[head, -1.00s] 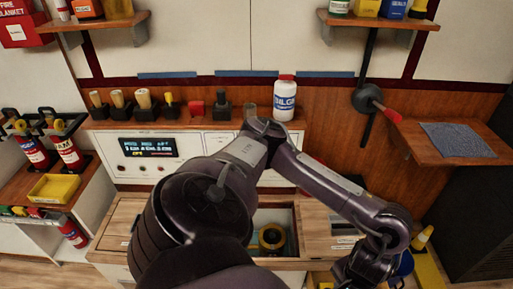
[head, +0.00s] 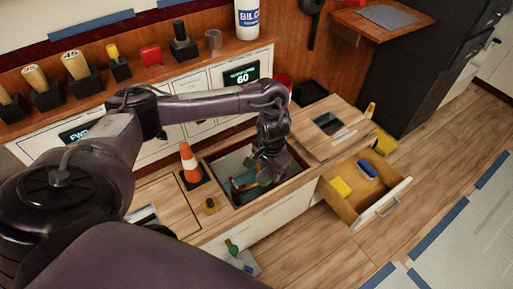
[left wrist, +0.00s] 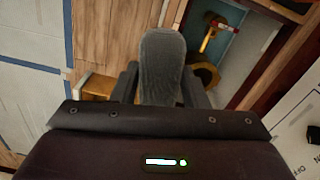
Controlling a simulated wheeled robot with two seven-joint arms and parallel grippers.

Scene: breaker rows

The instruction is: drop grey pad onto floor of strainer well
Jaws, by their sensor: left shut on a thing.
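My left gripper (head: 264,178) reaches down into the open strainer well (head: 222,160) in the counter. In the left wrist view its fingers (left wrist: 162,88) are shut on a grey pad (left wrist: 162,62), a rounded, upright-looking slab between them. The gripper hides the pad in the head view. The wrist view shows the well's blue-grey floor (left wrist: 228,48) to the right of the pad, with a yellow ring-shaped part and a red-and-yellow handle (left wrist: 210,36) in it. I cannot tell whether the pad touches the floor. My right gripper is not in view.
An orange cone (head: 190,163) stands at the well's left edge. A grey mat (head: 387,16) lies on the right shelf.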

